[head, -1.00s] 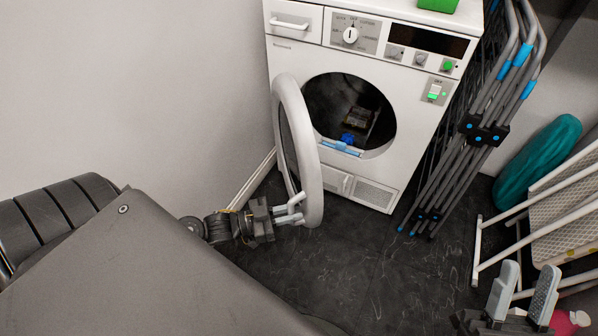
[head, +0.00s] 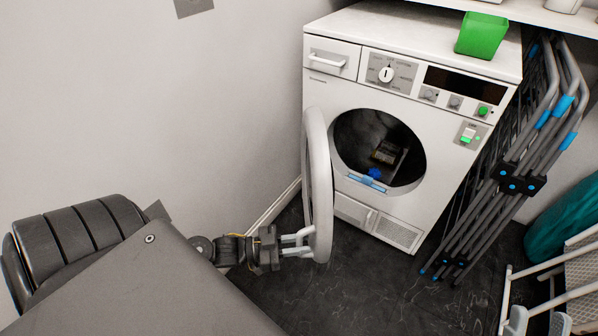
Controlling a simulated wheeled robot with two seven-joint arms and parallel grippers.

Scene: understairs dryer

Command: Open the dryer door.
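The white dryer (head: 350,199) stands against the wall, with its round drum opening exposed. Its round door (head: 319,190) is swung out to the left and appears nearly edge-on. My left gripper (head: 305,243) is at the lower outer edge of the door, with its light grey fingers reaching the rim. The fingers show a gap, but whether they clamp the rim is hidden. My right gripper (head: 539,322) is at the bottom right edge, partly cut off, its two fingers apart and empty, away from the dryer.
A green container (head: 482,35) sits on top of the dryer. Folded grey racks with blue fittings (head: 522,165) lean at the dryer's right side. A teal bag (head: 565,222) and a white folded frame are further right. The wall is close on the left. Dark floor in front is clear.

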